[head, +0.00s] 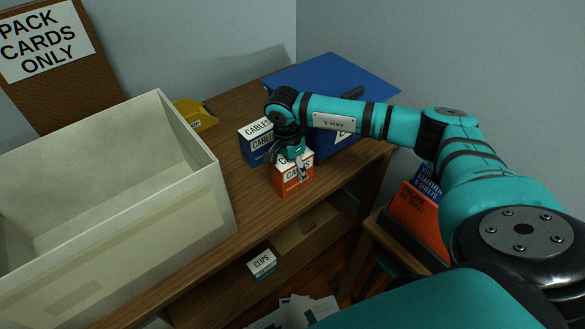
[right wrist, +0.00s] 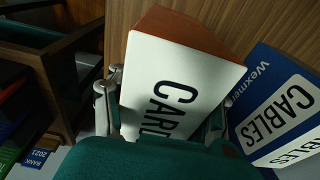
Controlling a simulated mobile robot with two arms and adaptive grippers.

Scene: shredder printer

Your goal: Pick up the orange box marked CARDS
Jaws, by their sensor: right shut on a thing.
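The orange box marked CARDS (head: 292,186) is at the front edge of the wooden desk, in front of a blue CABLES box (head: 257,142). My right gripper (head: 297,163) comes down on it from above and is shut on it. In the right wrist view, the box's white CARDS face (right wrist: 170,95) lies between the two fingers (right wrist: 168,108), one on each side. I cannot tell whether the box's bottom still touches the desk. The gripper hides part of its top. My left gripper is not in view.
A large open pale bin (head: 215,200) stands on the desk at left, below a PACK CARDS ONLY sign (head: 40,40). A blue machine (head: 335,85) and a yellow item (head: 196,114) are behind. A CLIPS box (head: 262,265) sits on the lower shelf.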

